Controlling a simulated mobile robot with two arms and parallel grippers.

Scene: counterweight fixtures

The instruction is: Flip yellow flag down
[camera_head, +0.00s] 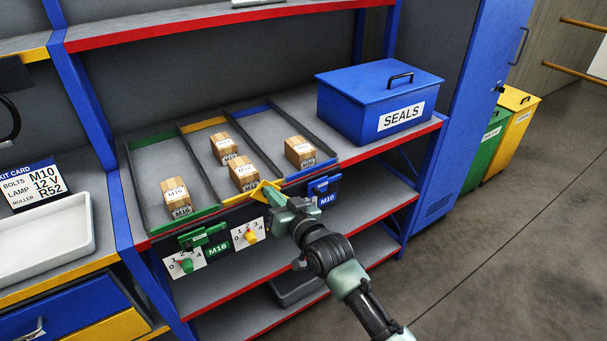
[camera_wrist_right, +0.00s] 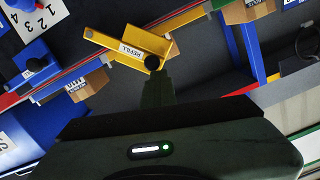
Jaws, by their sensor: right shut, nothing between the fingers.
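The yellow flag (camera_head: 262,191) is at the shelf's front edge, above the yellow dial plate (camera_head: 248,233). It sticks up at a slant, partly covered by my right gripper (camera_head: 277,200). In the right wrist view the yellow flag (camera_wrist_right: 126,45) shows a REFILL label and lies right at the dark fingertips of my right gripper (camera_wrist_right: 153,66). The fingers are shut with nothing between them. They overlap the flag's edge in the picture; I cannot tell whether they touch it. My left gripper is out of view.
A green flag (camera_head: 203,236) and green M16 dial stand to the left, and a blue flag (camera_head: 324,185) with an M10 label to the right. A blue SEALS box (camera_head: 370,100) stands at the right.

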